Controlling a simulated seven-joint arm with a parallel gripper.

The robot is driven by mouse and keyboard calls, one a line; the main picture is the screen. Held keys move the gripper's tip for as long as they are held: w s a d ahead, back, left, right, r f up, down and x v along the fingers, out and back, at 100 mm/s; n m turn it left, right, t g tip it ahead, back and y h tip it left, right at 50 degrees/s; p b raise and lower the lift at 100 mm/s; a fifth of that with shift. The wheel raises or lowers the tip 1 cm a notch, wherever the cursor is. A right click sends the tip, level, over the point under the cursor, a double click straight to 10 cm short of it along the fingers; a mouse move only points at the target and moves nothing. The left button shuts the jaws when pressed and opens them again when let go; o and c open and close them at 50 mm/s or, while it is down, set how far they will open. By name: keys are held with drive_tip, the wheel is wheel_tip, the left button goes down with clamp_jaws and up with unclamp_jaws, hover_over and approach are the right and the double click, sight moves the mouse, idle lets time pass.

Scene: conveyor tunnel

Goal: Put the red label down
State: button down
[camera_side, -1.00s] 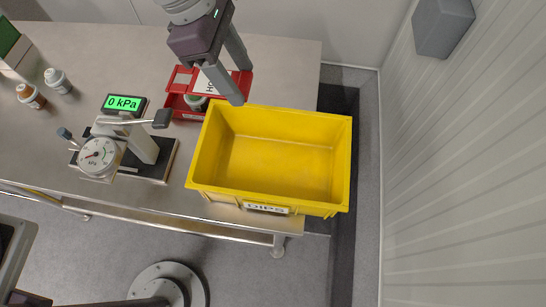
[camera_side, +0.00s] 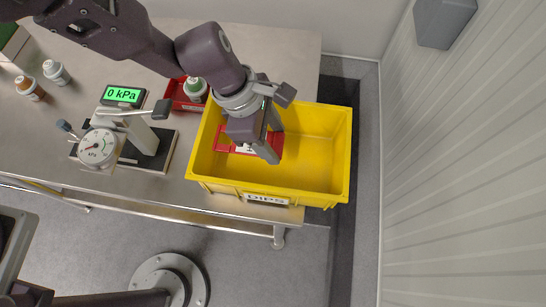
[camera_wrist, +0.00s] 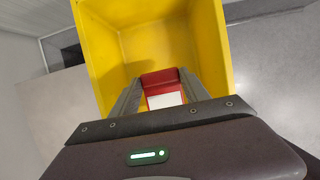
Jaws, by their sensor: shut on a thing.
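The red label (camera_side: 224,139) has a white printed panel and is held between the fingers of my gripper (camera_side: 272,146). My gripper is shut on it, over the left part of the yellow bin (camera_side: 318,178). In the wrist view the red label (camera_wrist: 158,78) shows between the two fingers, with the yellow bin (camera_wrist: 205,45) behind it. I cannot tell whether the label touches the bin floor. My gripper hides part of the label in the side view.
Left of the yellow bin stand a pressure gauge device (camera_side: 100,147) and a green display (camera_side: 124,95) reading 0 kPa. A small red tray (camera_side: 181,97) with a bottle (camera_side: 195,88) sits behind. Two more bottles (camera_side: 56,72) stand far left. The bin's right half is empty.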

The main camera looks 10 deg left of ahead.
wheel_tip(320, 180, down, 8)
drive_tip(key=shift+f, duration=0.2)
drive_tip(key=c, duration=0.6)
unclamp_jaws()
drive_tip(key=shift+f, duration=0.1)
drive_tip(key=shift+o, duration=0.2)
drive_tip(key=v, duration=1.2)
